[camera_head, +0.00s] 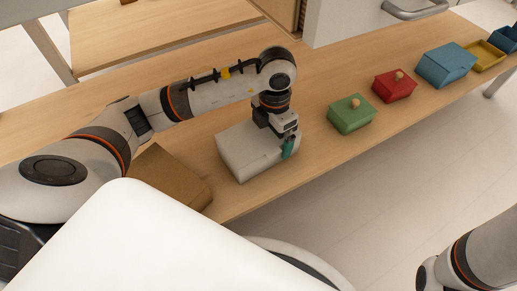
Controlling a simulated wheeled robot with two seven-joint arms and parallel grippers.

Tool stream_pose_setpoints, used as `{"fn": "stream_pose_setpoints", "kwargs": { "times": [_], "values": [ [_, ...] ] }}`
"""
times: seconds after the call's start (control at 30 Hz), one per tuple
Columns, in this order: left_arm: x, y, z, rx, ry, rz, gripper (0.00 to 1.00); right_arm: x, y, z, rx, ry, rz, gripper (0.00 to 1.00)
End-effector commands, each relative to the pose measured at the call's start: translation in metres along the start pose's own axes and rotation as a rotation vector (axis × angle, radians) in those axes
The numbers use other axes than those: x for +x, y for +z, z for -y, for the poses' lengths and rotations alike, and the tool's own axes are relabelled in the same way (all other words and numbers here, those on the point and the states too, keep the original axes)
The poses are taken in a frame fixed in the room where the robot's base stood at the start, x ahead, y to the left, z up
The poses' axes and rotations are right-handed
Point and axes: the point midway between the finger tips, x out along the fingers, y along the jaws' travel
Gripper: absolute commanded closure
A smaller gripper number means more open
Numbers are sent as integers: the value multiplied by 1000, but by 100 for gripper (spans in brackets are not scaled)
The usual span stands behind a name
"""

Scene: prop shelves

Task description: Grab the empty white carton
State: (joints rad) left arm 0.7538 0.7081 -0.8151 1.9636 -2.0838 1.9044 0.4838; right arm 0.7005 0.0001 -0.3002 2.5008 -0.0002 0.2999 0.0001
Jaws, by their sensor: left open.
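The white carton (242,152) sits on the wooden table near its front edge, left of the green box. My left arm reaches over it from the left. My left gripper (287,149) points down at the carton's right end, with teal fingertips. The gripper is open; I cannot tell whether a finger touches the carton. The gripper and wrist hide part of the carton's right end. Part of my right arm shows at the lower right, but its gripper is out of view.
A brown box (168,176) stands left of the carton, partly behind my arm. To the right are a green box (351,114), a red box (394,86), a blue box (445,65) and a yellow tray (487,56). The floor in front of the table is clear.

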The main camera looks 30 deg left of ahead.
Motion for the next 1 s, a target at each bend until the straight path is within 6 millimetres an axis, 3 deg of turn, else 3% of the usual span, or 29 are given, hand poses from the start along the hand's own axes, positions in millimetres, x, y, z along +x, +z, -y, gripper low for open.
{"fn": "stream_pose_setpoints", "kwargs": {
  "times": [0.03, 0.27, 0.47, 0.77, 1.0],
  "values": [
    [10, 0, 0, 0, 1, 0, 0, -8, 3, -2, 0, 0, 0, 64],
    [8, 0, 0, 0, 0, -1, 0, -6, 2, -1, 0, 0, 0, 64],
    [8, 0, 0, 0, 0, -1, 29, -6, 2, -1, 0, 0, 0, 64],
    [5, 0, 0, 0, 0, -1, 29, -3, 1, -1, 0, 0, 0, 64],
    [-16, -1, 0, 0, -1, -2, 29, 15, -5, 3, 0, 0, 0, 64]
  ]
}}
